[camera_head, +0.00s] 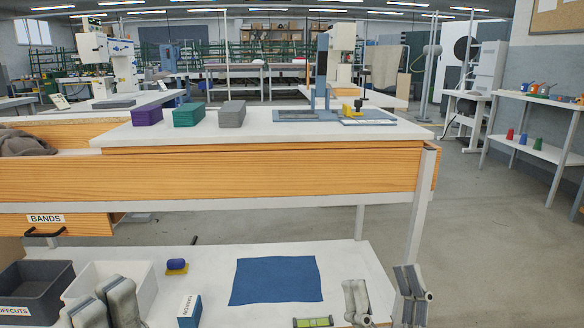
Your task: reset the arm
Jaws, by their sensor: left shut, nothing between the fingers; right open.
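My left gripper (103,305) is at the bottom left, in front of the white bin (143,278). Its fingers are together and hold nothing. My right gripper (385,297) is at the bottom right, by the right side of the lower shelf (220,257). Its fingers are spread apart and nothing shows between them. The lower parts of both grippers are cut off by the frame. The blue-grey press (321,78) stands upright on the upper worktop (262,130), away from both grippers.
Purple (147,116), green (189,116) and grey (231,115) stacks stand on the worktop. Below lie a blue cloth (275,280), a labelled blue box (189,312), a green item (313,322) and a dark offcuts bin (37,283). The wooden front (230,177) overhangs the shelf.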

